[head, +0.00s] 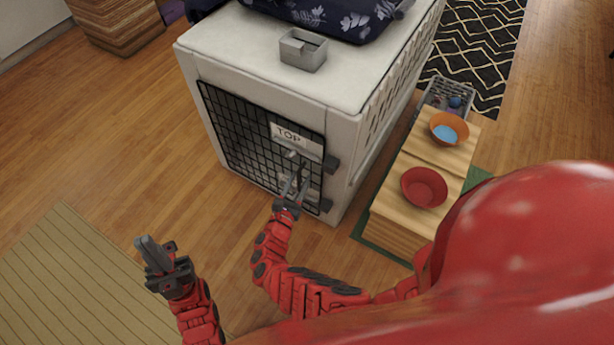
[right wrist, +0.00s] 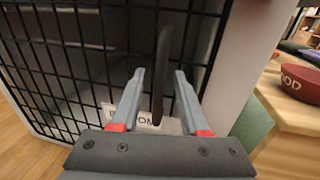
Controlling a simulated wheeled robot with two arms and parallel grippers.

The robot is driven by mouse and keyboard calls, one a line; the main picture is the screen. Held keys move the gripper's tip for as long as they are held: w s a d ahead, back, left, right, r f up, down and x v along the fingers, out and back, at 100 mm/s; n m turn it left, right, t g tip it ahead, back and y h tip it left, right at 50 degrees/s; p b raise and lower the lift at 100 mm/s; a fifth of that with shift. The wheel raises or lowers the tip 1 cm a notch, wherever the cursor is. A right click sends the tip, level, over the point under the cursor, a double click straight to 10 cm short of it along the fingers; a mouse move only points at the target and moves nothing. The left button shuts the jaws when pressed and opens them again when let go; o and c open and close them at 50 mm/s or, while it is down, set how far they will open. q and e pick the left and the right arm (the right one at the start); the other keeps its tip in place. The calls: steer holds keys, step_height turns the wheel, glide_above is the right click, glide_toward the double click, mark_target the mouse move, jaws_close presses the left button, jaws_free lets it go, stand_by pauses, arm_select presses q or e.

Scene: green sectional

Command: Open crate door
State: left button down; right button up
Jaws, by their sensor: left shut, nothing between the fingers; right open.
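The white crate (head: 350,95) has a black wire-grid door (head: 240,130) on its front, which looks closed in its frame. My right gripper (head: 297,180) is at the right part of the door, with its fingers pointing at the grid. In the right wrist view its two fingers (right wrist: 160,85) are open. A dark upright handle or bar (right wrist: 163,50) shows between them; I cannot tell whether they touch it. The door grid (right wrist: 90,60) fills the left of that view. My left gripper (head: 145,245) is shut and empty, low at the left, away from the crate.
A small grey box (head: 303,50) and a dark patterned cushion (head: 335,15) lie on the crate. Right of it, a wooden stand (head: 400,222) holds a red bowl (head: 424,187) and an orange bowl (head: 449,128). Open wooden floor (head: 130,130) lies left; a striped mat (head: 65,270) is front left.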

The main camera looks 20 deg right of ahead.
jaws_close()
stand_by(1.4)
